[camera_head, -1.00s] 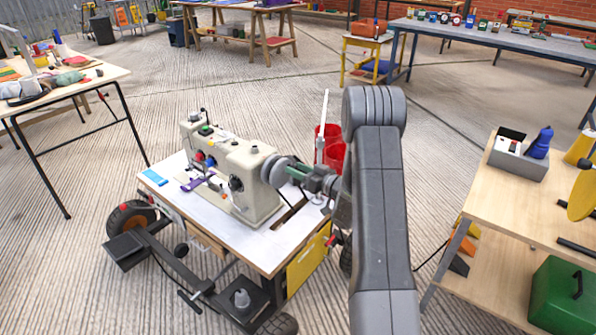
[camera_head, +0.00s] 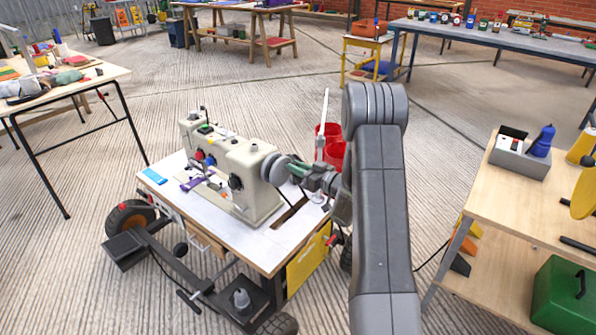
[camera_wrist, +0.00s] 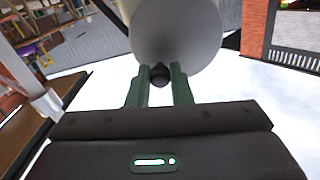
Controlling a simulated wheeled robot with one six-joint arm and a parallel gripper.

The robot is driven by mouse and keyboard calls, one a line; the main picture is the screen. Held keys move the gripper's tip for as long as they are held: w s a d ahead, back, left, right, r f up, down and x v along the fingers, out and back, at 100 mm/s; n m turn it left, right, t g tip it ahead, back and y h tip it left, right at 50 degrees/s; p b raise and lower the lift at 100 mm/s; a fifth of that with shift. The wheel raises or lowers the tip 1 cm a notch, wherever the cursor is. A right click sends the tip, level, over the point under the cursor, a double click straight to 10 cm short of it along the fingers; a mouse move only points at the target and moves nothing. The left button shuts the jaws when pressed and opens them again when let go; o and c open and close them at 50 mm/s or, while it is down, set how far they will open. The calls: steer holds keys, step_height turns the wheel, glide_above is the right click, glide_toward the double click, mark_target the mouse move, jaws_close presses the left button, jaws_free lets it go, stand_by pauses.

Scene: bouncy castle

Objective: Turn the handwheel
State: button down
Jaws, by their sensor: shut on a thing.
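The handwheel (camera_head: 279,171) is a grey disc on the right end of a cream sewing machine (camera_head: 225,168). In the wrist view the handwheel (camera_wrist: 178,30) fills the top middle, and a small dark knob (camera_wrist: 160,75) sticks out from its face. My gripper (camera_head: 301,170) is at the wheel's right side. In the wrist view the green fingers of my gripper (camera_wrist: 161,84) stand on either side of the knob and are shut on it. Part of the wheel's rim is cut off by the wrist view's top edge.
The machine stands on a wheeled cart with a white top (camera_head: 165,195). A red bucket (camera_head: 333,155) is behind my arm. A wooden shelf unit (camera_head: 480,215) with a green case (camera_head: 560,295) stands close on the right. A workbench (camera_head: 75,85) is at the left, with open floor between.

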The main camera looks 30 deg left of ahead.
steer(key=n+b, duration=0.3)
steer(key=s+n+b, duration=0.1)
steer(key=n+b, duration=0.2)
steer(key=b, duration=0.1)
steer(key=s+n+b, duration=0.1)
steer(key=n+b, duration=0.1)
steer(key=b, duration=0.1)
steer(key=shift+s+a+r+n, duration=0.1)
steer(key=shift+s+r+n, duration=0.1)
steer(key=shift+r+n, duration=0.2)
steer(key=c, duration=1.3)
jaws_free()
steer(key=shift+r, duration=0.1)
steer(key=s+d+p, duration=0.1)
steer(key=d+p, duration=0.1)
steer(key=d, duration=1.1)
steer(key=shift+d, duration=0.4)
